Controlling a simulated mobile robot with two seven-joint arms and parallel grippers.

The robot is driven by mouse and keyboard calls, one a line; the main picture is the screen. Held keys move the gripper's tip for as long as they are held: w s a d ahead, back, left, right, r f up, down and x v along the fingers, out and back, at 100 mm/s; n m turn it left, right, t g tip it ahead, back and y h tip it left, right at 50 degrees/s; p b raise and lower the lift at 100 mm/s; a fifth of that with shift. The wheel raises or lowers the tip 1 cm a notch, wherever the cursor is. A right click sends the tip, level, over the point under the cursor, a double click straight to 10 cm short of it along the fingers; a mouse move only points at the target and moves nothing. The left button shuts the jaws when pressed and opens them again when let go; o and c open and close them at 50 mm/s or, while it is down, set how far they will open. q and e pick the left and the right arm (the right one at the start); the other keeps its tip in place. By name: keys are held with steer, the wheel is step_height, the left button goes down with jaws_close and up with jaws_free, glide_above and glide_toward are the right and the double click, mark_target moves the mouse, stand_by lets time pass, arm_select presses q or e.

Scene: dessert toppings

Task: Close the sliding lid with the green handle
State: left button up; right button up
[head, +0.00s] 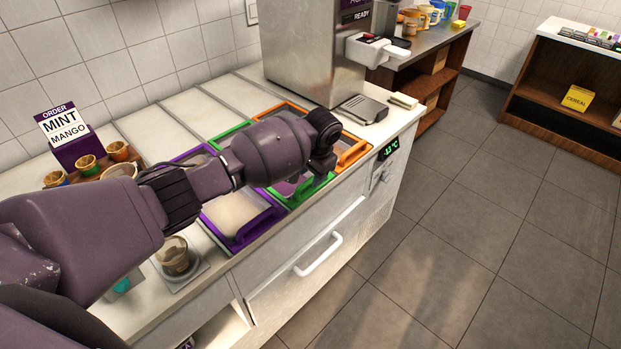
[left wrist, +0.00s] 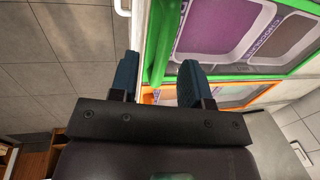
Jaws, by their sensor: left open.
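The green-framed lid (head: 226,138) is the middle of three coloured lids on the freezer counter, between a purple one and an orange one. Its green handle (head: 310,190) is at the front edge, partly hidden by my left gripper (head: 322,168). In the left wrist view my left gripper (left wrist: 158,68) is open, and the green handle (left wrist: 158,45) runs between its two fingertips. I cannot tell whether the fingers touch it. A purple tub (left wrist: 220,28) shows inside the green frame. My right gripper is not in view.
The purple lid (head: 262,226) lies left of the green one, the orange lid (head: 352,155) right. A scoop tray (head: 362,109) and steel machine (head: 310,50) stand beyond. A cup (head: 173,256) stands front left. The floor before the freezer is clear.

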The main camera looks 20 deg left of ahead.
arm_select(q)
step_height(320, 180, up, 8)
steer(key=d, duration=0.1)
steer(key=shift+s+d+f, duration=0.15)
steer(key=shift+s+d, duration=0.1)
steer(key=shift+s, duration=0.15)
steer(key=shift+f, duration=0.1)
steer(key=s+f+n+t+h, duration=0.1)
steer(key=s+f+t+h, duration=0.4)
steer(key=s+f, duration=1)
steer(key=s+a+f+n+t+y, duration=0.1)
steer(key=s+a+t, duration=0.2)
steer(key=s, duration=0.6)
steer(key=s+a+f+n+t+y, duration=0.1)
steer(key=s+a+n+t+y, duration=0.1)
steer(key=s+a, duration=0.6)
steer(key=shift+s+f+t, duration=0.25)
steer(key=shift+s+t, duration=0.1)
steer(key=shift+t, duration=0.05)
